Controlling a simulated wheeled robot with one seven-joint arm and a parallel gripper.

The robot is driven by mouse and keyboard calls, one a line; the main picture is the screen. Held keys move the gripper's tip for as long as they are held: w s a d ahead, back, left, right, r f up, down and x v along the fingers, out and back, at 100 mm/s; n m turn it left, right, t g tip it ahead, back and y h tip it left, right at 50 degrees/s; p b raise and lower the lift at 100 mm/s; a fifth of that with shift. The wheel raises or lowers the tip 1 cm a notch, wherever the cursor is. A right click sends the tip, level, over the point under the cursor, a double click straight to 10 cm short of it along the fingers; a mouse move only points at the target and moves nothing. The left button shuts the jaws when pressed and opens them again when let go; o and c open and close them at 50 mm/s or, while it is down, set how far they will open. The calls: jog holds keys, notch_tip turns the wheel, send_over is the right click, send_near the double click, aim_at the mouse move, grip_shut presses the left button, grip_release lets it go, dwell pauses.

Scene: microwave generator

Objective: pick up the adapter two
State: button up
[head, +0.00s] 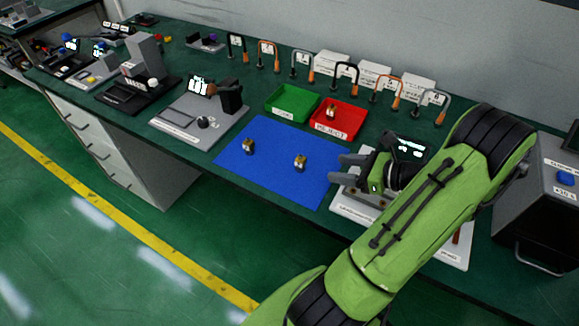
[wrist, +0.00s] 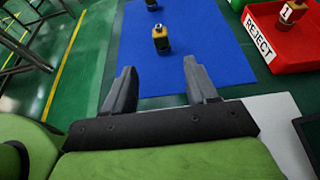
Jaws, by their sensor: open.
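Two small adapters, dark and yellowish with metallic tops, stand on the blue mat. One adapter (head: 300,163) is nearer my gripper and also shows in the wrist view (wrist: 161,41). The other adapter (head: 249,146) is farther left and is partly cut off at the top of the wrist view (wrist: 151,5). I cannot read a number on either, so I cannot tell which is adapter two. A third adapter, marked 1 (wrist: 287,14), is in the red tray. My gripper (wrist: 160,72) is open and empty, at the mat's right side, pointing toward the nearer adapter and apart from it.
The blue mat (head: 270,190) is otherwise clear. A red tray (head: 350,119) marked REJECT and a green tray (head: 291,102) stand behind it. A grey device (head: 187,122) is left of the mat. Several hooked tool stands and white boxes (head: 332,62) line the back.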

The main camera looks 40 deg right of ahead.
aim_at(295, 167)
jog(key=b+x, duration=0.4)
jog(key=x, duration=1.1)
jog(key=shift+d+r, duration=0.15)
jog(key=shift+r, duration=0.1)
jog(key=shift+c, duration=0.4)
jog(key=c, duration=1)
jog(key=shift+r, duration=0.1)
